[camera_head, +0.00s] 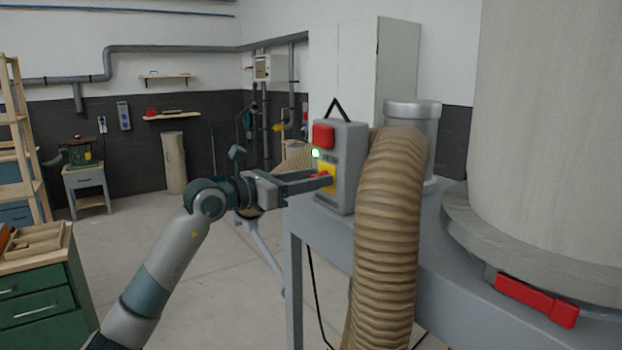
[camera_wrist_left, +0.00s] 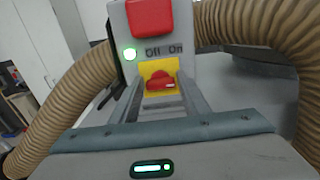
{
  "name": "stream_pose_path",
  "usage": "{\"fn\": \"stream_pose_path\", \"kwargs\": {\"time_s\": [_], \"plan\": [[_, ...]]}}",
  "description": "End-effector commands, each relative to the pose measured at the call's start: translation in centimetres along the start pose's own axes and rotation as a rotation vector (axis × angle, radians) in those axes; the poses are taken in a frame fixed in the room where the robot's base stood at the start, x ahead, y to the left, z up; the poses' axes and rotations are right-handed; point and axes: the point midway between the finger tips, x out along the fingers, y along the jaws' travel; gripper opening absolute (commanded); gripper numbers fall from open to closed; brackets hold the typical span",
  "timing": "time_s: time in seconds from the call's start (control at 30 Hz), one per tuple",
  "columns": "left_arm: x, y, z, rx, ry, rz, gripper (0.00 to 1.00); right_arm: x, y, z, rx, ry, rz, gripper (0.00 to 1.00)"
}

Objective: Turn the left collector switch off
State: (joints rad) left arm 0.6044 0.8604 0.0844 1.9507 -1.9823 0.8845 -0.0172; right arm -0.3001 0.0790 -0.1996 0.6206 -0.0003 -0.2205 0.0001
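The collector switch box (camera_head: 347,165) is a grey box on the metal stand, with a red block near its top and a lit green lamp (camera_head: 316,154). Its red knob (camera_wrist_left: 161,82) sits on a yellow plate (camera_wrist_left: 158,69), below the words "Off" and "On". My left gripper (camera_head: 328,180) reaches the box from the left. In the left wrist view its two fingers (camera_wrist_left: 160,95) stand apart on either side of the knob. I cannot tell whether they touch it. The knob's handle lies roughly sideways. My right gripper is not in view.
A thick ribbed tan hose (camera_head: 390,240) hangs just right of the box. A large pale drum (camera_head: 550,130) with a red clamp (camera_head: 537,300) stands at the right. A green drawer cabinet (camera_head: 38,290) is at the lower left. The floor between is mostly clear.

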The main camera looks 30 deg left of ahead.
Motion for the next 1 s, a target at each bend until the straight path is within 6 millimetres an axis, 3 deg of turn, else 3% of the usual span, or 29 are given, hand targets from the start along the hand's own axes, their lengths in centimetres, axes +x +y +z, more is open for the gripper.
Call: {"fn": "stream_pose_path", "kwargs": {"time_s": [0.03, 0.1, 0.57, 1.0], "plan": [[-0.01, 0.0, 0.0, 0.0, 0.0, 0.0, 0.28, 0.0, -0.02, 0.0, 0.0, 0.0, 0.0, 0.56], [-0.02, 0.0, 0.0, 0.0, 0.0, 0.0, 0.13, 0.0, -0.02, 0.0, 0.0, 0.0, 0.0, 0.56], [-0.03, 0.05, -0.01, -0.057, 0.0, 0.0, 0.14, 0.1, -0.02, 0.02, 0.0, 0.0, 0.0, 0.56], [-0.02, 0.17, -0.02, -0.358, 0.0, 0.0, 0.14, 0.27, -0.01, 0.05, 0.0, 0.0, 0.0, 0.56]]}}
